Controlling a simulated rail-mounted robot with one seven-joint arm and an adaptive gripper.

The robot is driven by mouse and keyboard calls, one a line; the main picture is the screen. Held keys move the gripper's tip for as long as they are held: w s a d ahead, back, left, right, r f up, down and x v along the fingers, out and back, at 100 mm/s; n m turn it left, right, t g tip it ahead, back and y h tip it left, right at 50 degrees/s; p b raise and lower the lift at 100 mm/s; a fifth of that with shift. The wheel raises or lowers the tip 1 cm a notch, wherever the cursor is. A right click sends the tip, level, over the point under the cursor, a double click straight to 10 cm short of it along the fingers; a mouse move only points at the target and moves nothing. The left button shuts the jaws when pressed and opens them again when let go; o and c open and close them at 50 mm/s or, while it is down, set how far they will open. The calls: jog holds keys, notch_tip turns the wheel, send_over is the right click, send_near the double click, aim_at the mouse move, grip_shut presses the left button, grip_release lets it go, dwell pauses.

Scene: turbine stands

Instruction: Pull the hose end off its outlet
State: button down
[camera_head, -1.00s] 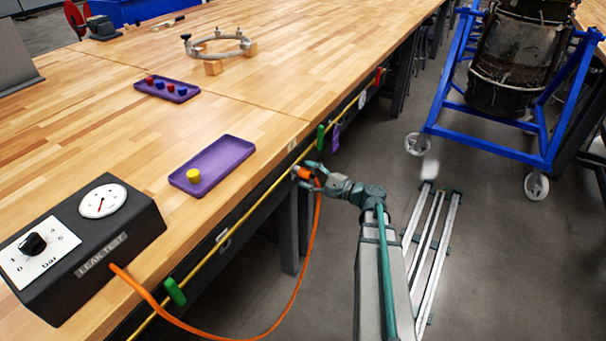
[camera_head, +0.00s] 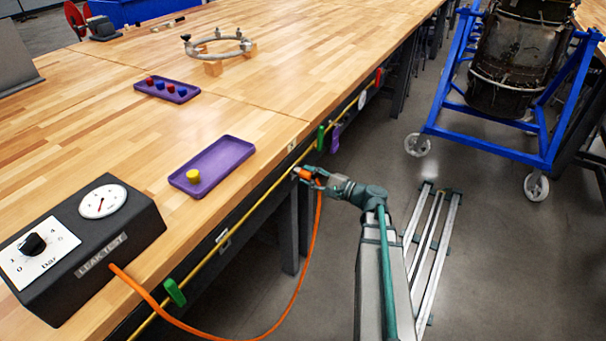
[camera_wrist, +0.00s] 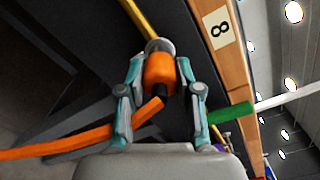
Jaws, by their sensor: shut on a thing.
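The orange hose end (camera_wrist: 160,71) sits between the two fingers of my gripper (camera_wrist: 160,80) in the wrist view, with a finger against each side. My gripper (camera_head: 311,176) is shut on it at the bench's front edge in the head view. The metal outlet (camera_wrist: 159,46) is directly in front of the hose end, on the yellow pipe (camera_wrist: 139,17); the two appear to touch. The orange hose (camera_head: 306,254) hangs from the hose end in a loop and runs back to the black leak test box (camera_head: 135,225). Most of the hose end is hidden by my fingers in the head view.
Green handles (camera_head: 175,292) and (camera_head: 320,137) stick out along the yellow pipe. A purple tray (camera_head: 225,157) with a yellow piece lies on the bench. A blue wheeled stand (camera_head: 490,140) is on the floor at the right.

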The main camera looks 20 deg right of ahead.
aim_at(312, 177)
jog(key=shift+s+d, duration=0.3)
jog(key=shift+s, duration=0.15)
jog(key=shift+v, duration=1.4)
